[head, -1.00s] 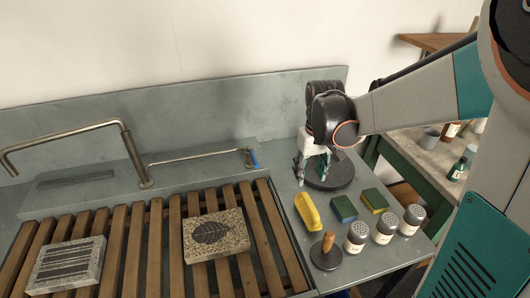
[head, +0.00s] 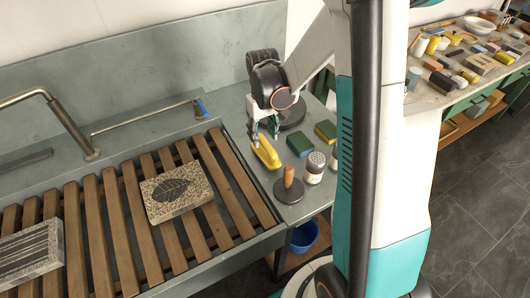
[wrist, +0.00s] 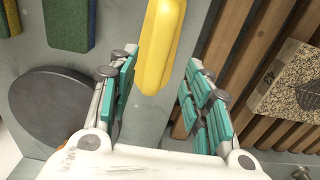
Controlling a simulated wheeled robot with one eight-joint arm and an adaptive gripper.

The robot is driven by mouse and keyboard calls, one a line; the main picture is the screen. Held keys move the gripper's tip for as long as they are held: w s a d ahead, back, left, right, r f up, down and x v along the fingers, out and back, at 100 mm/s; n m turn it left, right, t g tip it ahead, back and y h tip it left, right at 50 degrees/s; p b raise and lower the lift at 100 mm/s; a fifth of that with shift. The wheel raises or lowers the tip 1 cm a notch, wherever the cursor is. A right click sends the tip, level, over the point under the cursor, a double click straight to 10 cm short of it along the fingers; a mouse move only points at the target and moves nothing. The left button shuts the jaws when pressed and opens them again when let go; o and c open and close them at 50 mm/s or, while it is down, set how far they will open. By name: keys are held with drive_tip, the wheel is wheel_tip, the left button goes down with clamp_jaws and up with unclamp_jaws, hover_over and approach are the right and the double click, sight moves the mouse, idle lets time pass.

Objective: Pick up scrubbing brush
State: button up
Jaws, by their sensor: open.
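The scrubbing brush appears to be the long yellow piece (head: 266,153) lying on the grey ledge right of the wooden slats. Its bristles are not visible. My gripper (head: 264,131) is at the brush's far end, pointing down. In the wrist view the yellow piece (wrist: 163,30) runs up from between the two open fingers (wrist: 160,66). Its near end lies in the gap, with space on both sides. Whether the fingers are level with it or above it I cannot tell.
Beside the brush lie a blue-green sponge (head: 300,145) and a yellow-green sponge (head: 326,131). A wooden-handled disc (head: 289,188) and a shaker jar (head: 314,168) stand nearer. A dark round disc (head: 292,117) lies behind. A leaf-printed stone (head: 177,192) rests on the slats (head: 120,235).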

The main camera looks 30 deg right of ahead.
sight(265, 142)
drive_tip(key=f, duration=0.1)
drive_tip(key=f+b, duration=0.1)
drive_tip(key=f, duration=0.1)
drive_tip(key=f+b, duration=0.1)
drive_tip(key=f, duration=0.1)
drive_tip(key=shift+s+d+f, duration=0.1)
drive_tip(key=shift+d, duration=0.15)
drive_tip(key=shift+c, duration=0.2)
clamp_jaws()
